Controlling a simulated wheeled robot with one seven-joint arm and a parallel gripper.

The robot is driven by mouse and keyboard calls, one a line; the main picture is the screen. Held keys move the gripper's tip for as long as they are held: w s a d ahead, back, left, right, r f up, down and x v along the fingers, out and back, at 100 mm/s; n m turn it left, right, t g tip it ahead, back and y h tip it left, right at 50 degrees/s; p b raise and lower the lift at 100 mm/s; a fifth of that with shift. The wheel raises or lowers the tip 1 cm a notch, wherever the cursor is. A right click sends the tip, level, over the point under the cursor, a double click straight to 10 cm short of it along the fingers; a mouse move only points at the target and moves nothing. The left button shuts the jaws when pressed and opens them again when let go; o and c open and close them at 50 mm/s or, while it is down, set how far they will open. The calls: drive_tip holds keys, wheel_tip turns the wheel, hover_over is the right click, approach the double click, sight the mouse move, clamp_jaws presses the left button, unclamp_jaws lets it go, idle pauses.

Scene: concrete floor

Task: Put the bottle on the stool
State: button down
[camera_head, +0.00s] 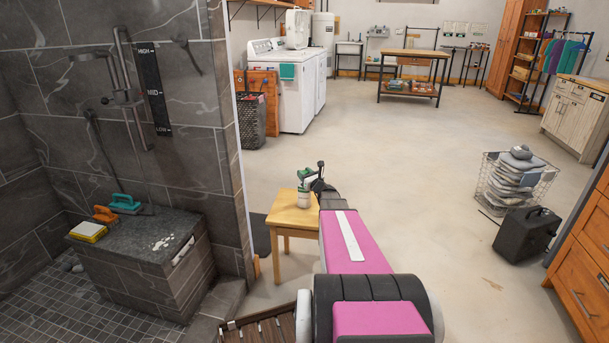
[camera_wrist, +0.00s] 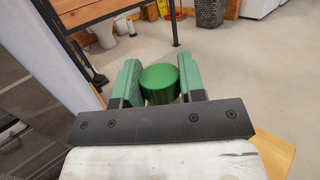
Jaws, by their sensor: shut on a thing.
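The stool (camera_head: 287,217) is small, square-topped and light wood. The bottle is over the right part of its seat; I cannot tell whether its base touches the wood. A corner of the stool (camera_wrist: 275,155) shows in the camera_wrist view. My arm hides the stool's right side.
A tiled wall (camera_head: 235,120) and stone bench (camera_head: 150,240) stand left of the stool. A wire basket (camera_head: 515,185) and a black case (camera_head: 527,233) stand on the floor to the right. A workbench (camera_head: 412,70) is at the back. The floor between is open.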

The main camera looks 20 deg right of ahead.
drive_tip(key=c, duration=0.7)
unclamp_jaws()
drive_tip(key=shift+f, duration=0.1)
